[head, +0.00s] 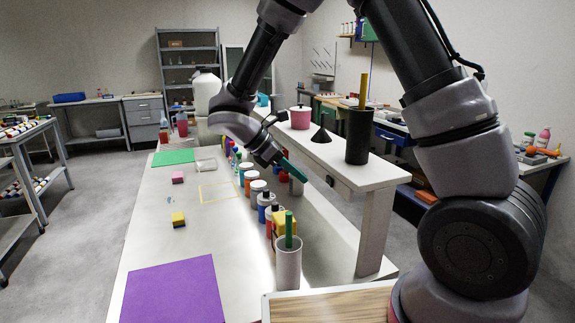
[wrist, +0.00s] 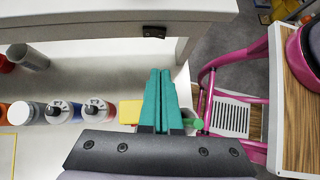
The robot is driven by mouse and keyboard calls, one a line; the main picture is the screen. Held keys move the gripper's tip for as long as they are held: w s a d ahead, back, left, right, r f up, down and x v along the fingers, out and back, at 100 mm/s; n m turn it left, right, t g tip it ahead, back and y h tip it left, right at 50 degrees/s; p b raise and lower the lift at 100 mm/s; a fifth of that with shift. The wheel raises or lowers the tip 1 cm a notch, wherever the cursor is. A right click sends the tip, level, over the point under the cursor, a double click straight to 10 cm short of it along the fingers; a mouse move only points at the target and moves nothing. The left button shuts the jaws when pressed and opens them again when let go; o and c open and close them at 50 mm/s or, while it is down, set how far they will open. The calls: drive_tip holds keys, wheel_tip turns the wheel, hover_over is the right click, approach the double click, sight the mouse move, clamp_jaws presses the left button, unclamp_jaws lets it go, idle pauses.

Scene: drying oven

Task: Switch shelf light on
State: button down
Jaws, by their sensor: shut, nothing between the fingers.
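A small black switch (head: 331,181) sits on the front edge of the raised white shelf (head: 372,176). In the wrist view the switch (wrist: 154,31) shows on the shelf's edge, straight ahead of my fingertips. My gripper (head: 304,178) has teal fingers, shut together with nothing between them. In the wrist view my gripper (wrist: 160,72) points at the shelf edge, with a visible gap between the fingertips and the switch. I cannot tell the switch's position, and no lamp is clearly visible.
Bottles and jars (head: 252,188) stand along the bench below the shelf. A white cup (head: 288,268) with a green item stands at the near end. A black cylinder (head: 358,137), a black funnel (head: 320,137) and a pink pot (head: 300,118) stand on the shelf.

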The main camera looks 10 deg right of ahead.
sight(330, 186)
drive_tip(key=d+f, duration=0.2)
drive_tip(key=d, duration=0.4)
drive_tip(key=shift+w, duration=0.4)
drive_tip(key=shift+d, duration=0.3)
drive_tip(key=shift+w+a, duration=0.1)
drive_tip(key=shift+w, duration=0.05)
drive_tip(key=shift+w+a, duration=0.25)
drive_tip(key=shift+w, duration=0.3)
